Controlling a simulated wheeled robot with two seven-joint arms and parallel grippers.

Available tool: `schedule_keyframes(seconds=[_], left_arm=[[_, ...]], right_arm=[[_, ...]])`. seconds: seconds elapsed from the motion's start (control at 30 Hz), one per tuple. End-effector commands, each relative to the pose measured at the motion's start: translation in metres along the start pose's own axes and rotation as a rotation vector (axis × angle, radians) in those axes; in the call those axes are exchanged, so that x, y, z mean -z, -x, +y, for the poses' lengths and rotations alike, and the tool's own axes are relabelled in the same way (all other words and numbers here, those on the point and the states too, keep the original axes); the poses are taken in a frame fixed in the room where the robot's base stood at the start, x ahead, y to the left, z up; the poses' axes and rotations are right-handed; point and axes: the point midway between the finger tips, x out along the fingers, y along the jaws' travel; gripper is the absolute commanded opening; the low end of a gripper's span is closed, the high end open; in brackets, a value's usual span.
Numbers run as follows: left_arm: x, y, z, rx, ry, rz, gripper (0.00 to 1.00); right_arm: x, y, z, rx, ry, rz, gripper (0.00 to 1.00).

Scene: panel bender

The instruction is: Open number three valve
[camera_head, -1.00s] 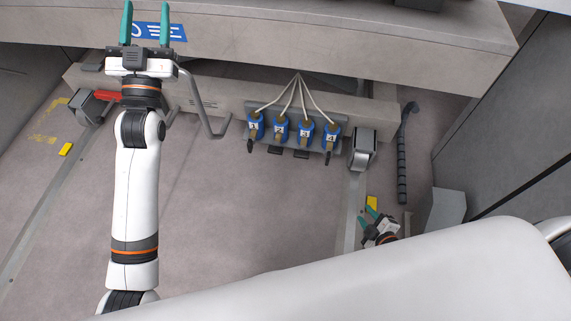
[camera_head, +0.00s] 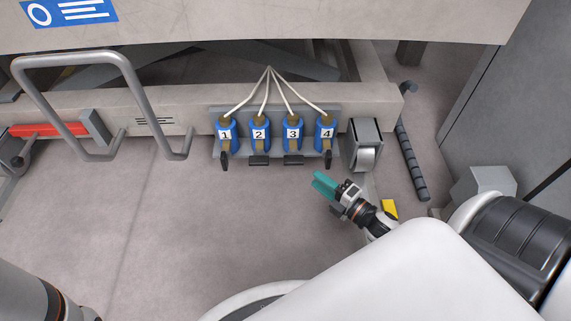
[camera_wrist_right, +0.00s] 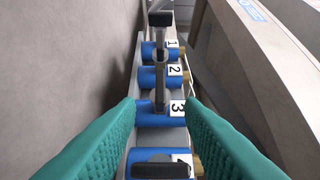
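The number three valve (camera_head: 293,132) is a blue body with a white "3" label, third from the left in a row under the beam. A dark handle end shows below it. My right gripper (camera_head: 322,184) is below and right of it in the head view, apart from the valves. In the right wrist view the teal fingers (camera_wrist_right: 160,103) are open with a wide gap. The number three valve (camera_wrist_right: 152,113) shows between the fingertips, with nothing held. I cannot tell the depth between them. My left gripper is out of view.
Valves one (camera_head: 225,133), two (camera_head: 260,133) and four (camera_head: 325,132) flank it closely. A bent grey handle (camera_head: 75,62) is at left. The floor below the valves is clear.

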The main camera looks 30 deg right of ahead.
Motion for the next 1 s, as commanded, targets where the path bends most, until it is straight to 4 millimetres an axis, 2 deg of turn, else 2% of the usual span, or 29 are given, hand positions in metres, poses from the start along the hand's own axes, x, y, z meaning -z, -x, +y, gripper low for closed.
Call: schedule_keyframes(seconds=[0.3, 0.5, 0.7, 1.0], left_arm=[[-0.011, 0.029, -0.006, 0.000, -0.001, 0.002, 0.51], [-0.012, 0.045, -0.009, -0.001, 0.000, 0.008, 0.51], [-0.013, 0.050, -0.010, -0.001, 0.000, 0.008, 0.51], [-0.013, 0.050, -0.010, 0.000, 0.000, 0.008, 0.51]], right_arm=[[0.000, -0.060, 0.002, 0.007, 0.002, -0.002, 0.35], [0.000, -0.094, 0.000, 0.007, 0.001, 0.000, 0.35], [0.000, -0.110, -0.002, 0.004, 0.000, 0.000, 0.35], [0.000, -0.112, -0.003, 0.003, -0.001, 0.001, 0.35]])
